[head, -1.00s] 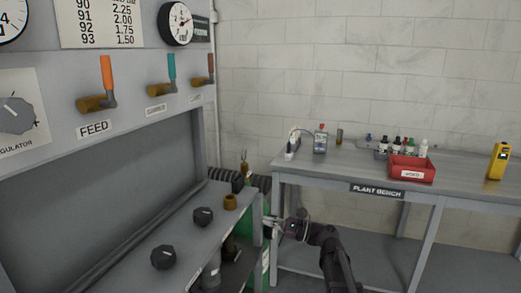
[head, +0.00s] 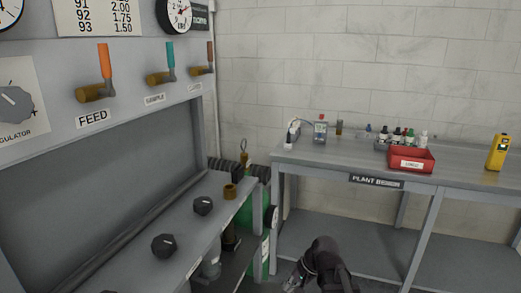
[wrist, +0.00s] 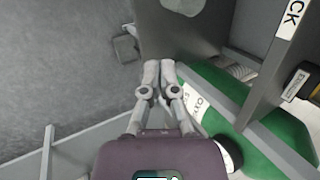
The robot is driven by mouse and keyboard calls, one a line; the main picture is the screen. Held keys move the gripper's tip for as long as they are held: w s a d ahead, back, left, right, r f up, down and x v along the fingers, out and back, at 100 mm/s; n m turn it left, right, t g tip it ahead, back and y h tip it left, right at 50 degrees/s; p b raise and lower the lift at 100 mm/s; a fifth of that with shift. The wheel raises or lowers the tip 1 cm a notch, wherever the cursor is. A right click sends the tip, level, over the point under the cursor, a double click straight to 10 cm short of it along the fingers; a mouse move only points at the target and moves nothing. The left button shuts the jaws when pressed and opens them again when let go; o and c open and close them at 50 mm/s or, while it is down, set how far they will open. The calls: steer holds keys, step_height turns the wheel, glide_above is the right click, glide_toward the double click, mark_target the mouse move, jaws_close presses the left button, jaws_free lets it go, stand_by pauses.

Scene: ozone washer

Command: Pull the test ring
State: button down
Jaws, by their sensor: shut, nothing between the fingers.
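A small ring (head: 243,144) stands upright on a brass fitting (head: 244,160) behind the left bench, above a green vessel (head: 264,206); this looks like the test ring. The ring cannot be made out in the wrist view.
A grey panel bench (head: 215,222) with black knobs (head: 163,245) lies left of the green vessel. The plant bench (head: 340,160), carrying a red bin (head: 410,158), stands to the right. Floor shows between the benches.

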steer(key=s+d+f+n+h, duration=0.2)
steer(key=s+d+n+h, duration=0.3)
steer(key=d, duration=0.3)
step_height(320, 180, up, 16)
steer(key=m+p, duration=0.1)
steer(key=p, duration=1.5)
steer(key=shift+r+g+h, duration=0.15)
steer(key=shift+g+h, duration=0.25)
steer(key=shift+w, duration=0.1)
